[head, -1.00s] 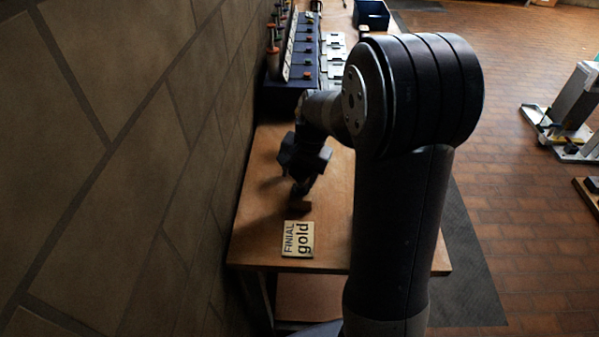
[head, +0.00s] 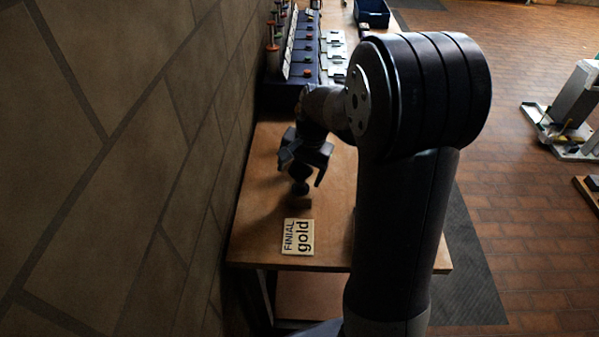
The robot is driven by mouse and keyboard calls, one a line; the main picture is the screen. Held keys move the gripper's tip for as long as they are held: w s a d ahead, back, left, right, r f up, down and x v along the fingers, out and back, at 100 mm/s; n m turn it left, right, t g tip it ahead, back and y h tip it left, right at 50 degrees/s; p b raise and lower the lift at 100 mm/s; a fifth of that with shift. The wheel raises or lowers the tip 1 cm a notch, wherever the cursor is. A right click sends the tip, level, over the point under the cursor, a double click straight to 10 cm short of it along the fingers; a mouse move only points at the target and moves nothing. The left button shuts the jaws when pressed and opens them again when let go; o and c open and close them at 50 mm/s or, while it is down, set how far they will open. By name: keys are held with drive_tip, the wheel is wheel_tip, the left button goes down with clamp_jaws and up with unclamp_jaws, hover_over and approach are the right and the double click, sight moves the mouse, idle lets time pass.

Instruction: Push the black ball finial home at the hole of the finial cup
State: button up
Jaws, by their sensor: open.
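My gripper (head: 303,173) is open above the wooden table (head: 262,215), with its two fingers spread apart. A dark round thing, which looks like the black ball finial (head: 300,186), shows just below and between the fingers. It appears to stand over a small brown block (head: 304,204), probably the finial cup's base. The cup and its hole are too small and dark to make out. I cannot tell how deep the finial sits or whether a finger touches it.
A card reading "FINIAL gold" (head: 299,237) lies in front of the block. A dark rack with coloured knobs (head: 307,72) stands at the table's far end. A stone wall (head: 120,150) runs close along the left. A dark blue bin (head: 372,13) is at the back.

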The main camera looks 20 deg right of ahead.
drive_tip(key=r, duration=0.3)
drive_tip(key=d+r, duration=0.1)
drive_tip(key=r, duration=0.2)
drive_tip(key=s+r, duration=0.1)
drive_tip(key=r, duration=0.2)
drive_tip(key=shift+s+d+r, duration=0.1)
drive_tip(key=shift+d+r, duration=0.15)
drive_tip(key=shift+f, duration=0.1)
drive_tip(key=f, duration=0.3)
drive_tip(key=a+f, duration=0.1)
drive_tip(key=f, duration=0.2)
drive_tip(key=w+f, duration=0.1)
drive_tip(key=f, duration=0.2)
drive_tip(key=shift+w+a+f+p, duration=0.1)
drive_tip(key=shift+a+f+p, duration=0.2)
drive_tip(key=shift+a+f, duration=0.05)
drive_tip(key=shift+f, duration=0.1)
